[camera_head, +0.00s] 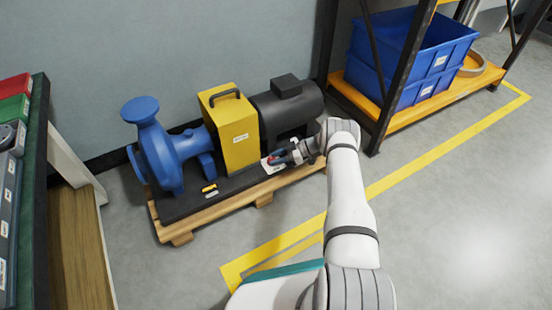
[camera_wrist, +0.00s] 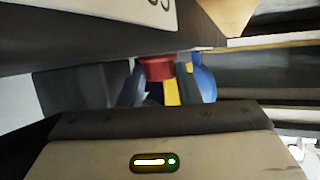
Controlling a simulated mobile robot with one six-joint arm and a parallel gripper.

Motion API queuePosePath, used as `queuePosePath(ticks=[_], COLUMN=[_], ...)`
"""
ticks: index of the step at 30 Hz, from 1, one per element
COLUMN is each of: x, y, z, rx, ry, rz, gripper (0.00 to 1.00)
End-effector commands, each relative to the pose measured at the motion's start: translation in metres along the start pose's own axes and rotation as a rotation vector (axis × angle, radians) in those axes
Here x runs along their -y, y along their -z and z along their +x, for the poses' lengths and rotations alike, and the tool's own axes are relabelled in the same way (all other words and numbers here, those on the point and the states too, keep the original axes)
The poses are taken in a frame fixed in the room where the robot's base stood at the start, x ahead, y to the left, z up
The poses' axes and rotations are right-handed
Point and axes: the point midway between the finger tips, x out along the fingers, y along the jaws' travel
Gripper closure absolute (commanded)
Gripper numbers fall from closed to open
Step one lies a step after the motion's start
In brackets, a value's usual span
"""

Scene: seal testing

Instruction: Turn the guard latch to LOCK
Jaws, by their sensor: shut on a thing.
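The yellow guard (camera_head: 234,128) with a black handle on top stands between a blue pump (camera_head: 165,150) and a dark motor (camera_head: 288,110) on a black base. A small red knob, which I take to be the guard latch (camera_head: 270,160), sits low at the guard's right front corner beside a white label plate (camera_head: 263,178). My gripper (camera_head: 276,157) is at this knob. In the wrist view the red knob (camera_wrist: 157,68) sits between my two fingers, which close around it. The label's markings are too small or cut off to read, so the latch setting cannot be told.
A wooden pallet (camera_head: 180,233) carries the machine. A yellow-orange item (camera_head: 209,187) lies on the black base at left. A rack with blue bins (camera_head: 425,60) stands close to the right of the motor.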

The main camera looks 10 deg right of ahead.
Motion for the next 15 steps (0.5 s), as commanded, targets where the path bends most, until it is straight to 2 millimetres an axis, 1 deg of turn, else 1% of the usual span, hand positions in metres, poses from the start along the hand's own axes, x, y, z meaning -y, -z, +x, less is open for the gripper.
queuePosePath(ticks=[5, 6, 13, 14, 15], x=[0.0009, 0.0010, 0.0006, 0.0005, 0.0002], y=[0.0006, 0.0007, 0.0006, 0.0006, 0.0006], z=[0.0015, 0.0016, 0.0013, 0.0012, 0.0011], rx=[-0.003, -0.003, -0.002, -0.002, -0.002], ry=[0.003, 0.003, 0.002, 0.002, 0.001], rz=[0.001, 0.001, 0.001, 0.000, 0.000], gripper=[0.93, 0.69, 0.50, 0.48, 0.48])
